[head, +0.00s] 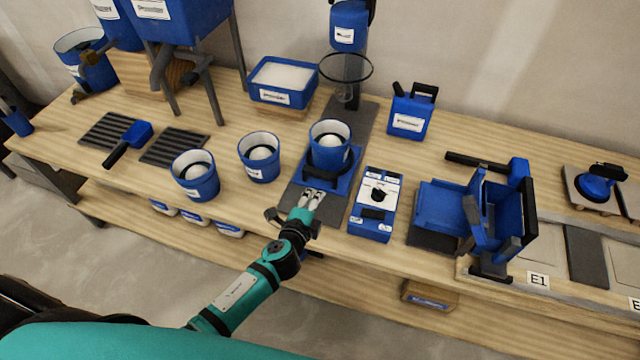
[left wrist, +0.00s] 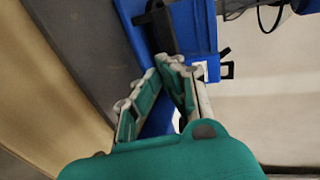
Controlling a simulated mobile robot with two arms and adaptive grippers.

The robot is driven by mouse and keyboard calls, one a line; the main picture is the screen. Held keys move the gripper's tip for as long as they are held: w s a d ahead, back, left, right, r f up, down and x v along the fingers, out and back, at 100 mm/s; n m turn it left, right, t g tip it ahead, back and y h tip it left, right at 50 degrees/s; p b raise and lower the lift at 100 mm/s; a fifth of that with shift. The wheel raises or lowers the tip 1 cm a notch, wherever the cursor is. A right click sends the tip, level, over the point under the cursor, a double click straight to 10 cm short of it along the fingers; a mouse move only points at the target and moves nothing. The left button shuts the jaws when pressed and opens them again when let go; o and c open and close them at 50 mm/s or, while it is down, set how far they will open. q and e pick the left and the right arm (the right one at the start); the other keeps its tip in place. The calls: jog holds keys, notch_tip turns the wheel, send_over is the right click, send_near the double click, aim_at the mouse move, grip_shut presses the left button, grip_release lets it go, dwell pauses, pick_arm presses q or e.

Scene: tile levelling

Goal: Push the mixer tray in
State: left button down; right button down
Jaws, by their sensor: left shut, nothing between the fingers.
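The blue mixer tray (head: 342,184) lies on the dark mixer base (head: 319,205), below the raised mixer head (head: 347,30). My left gripper (head: 312,193) is shut and empty, low over the front part of the base at the tray's front edge. I cannot tell whether it touches the tray. In the left wrist view my fingers (left wrist: 172,65) point at blue surfaces, partly hidden behind them. My right gripper is not in view.
Two more buckets (head: 195,175) (head: 259,157) stand left of the mixer. A blue control box (head: 373,222) with a black knob stands close on the right. A blue canister (head: 410,112) and a tub of white material (head: 283,82) stand behind. Bare bench shows in front of the buckets.

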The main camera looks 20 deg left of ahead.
aim_at(323, 179)
pick_arm(q)
jog(key=x, duration=0.2)
jog(key=r+x, duration=0.1)
jog(key=x, duration=0.1)
jog(key=shift+w, duration=0.45)
